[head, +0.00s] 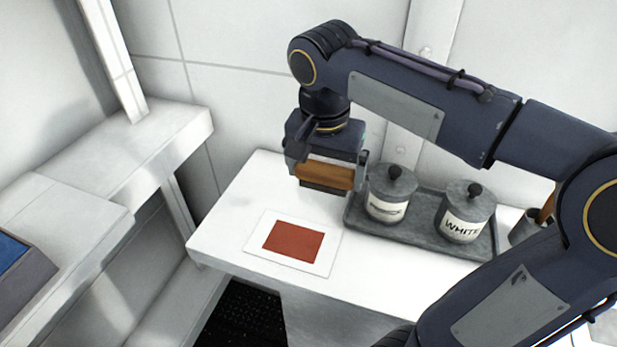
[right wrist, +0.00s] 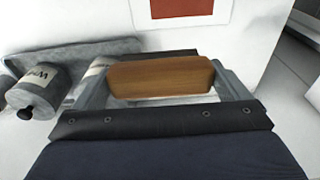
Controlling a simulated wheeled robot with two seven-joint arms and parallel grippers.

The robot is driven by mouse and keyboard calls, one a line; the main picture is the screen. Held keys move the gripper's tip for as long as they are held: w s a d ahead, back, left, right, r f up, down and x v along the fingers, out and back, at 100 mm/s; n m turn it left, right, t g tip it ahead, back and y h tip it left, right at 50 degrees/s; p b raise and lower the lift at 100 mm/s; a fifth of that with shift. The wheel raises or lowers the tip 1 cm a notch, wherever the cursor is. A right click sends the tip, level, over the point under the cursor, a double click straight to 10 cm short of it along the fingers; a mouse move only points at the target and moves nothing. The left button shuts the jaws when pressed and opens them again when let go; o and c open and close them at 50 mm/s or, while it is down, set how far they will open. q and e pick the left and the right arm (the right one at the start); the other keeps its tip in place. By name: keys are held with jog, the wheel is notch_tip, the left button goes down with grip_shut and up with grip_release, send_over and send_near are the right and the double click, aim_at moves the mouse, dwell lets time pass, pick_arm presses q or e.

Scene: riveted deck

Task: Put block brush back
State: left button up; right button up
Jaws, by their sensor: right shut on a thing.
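The block brush (head: 324,175), with a brown wooden body, is held in my right gripper (head: 325,172) above the white table, left of the grey tray. In the right wrist view the wooden brush (right wrist: 160,76) lies between the two fingers of my right gripper (right wrist: 158,82), which is shut on it. Its bristle side is dark and mostly hidden. The grey tray (head: 411,234) holds two lidded grey pots, one (head: 388,207) with a label I cannot read and one (head: 462,226) labelled WHITE. My left gripper is not in view.
A white sheet with a red-brown rectangle (head: 292,241) lies on the white table (head: 226,234) in front of the brush. A grey cup (head: 524,229) with a wooden handle in it stands right of the tray. White ledges are at the left.

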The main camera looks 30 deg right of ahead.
jog(key=w+f, duration=0.2)
jog(key=w, duration=0.1)
jog(key=w+d+f, duration=0.1)
jog(key=w+f, duration=0.2)
jog(key=w+d+f, duration=0.1)
jog(key=w+f, duration=0.1)
jog(key=w, duration=0.1)
jog(key=shift+w+d+f, duration=0.1)
jog(key=shift+w+f, duration=0.05)
jog(key=shift+f, duration=0.05)
jog(key=shift+w+f, duration=0.2)
jog(key=shift+f, duration=0.15)
jog(key=shift+w+d+f, duration=0.1)
jog(key=shift+w+f, duration=0.1)
jog(key=shift+f, duration=1.45)
jog(key=shift+f, duration=0.1)
jog(key=shift+f+b, duration=0.15)
jog(key=shift+b, duration=0.2)
jog(key=o, duration=0.6)
jog(key=shift+r, duration=0.3)
jog(key=r, duration=0.4)
jog(key=r+p, duration=0.1)
jog(key=r, duration=0.3)
jog(key=s+a+r+p, duration=0.1)
jog(key=r, duration=0.3)
jog(key=shift+a, duration=0.1)
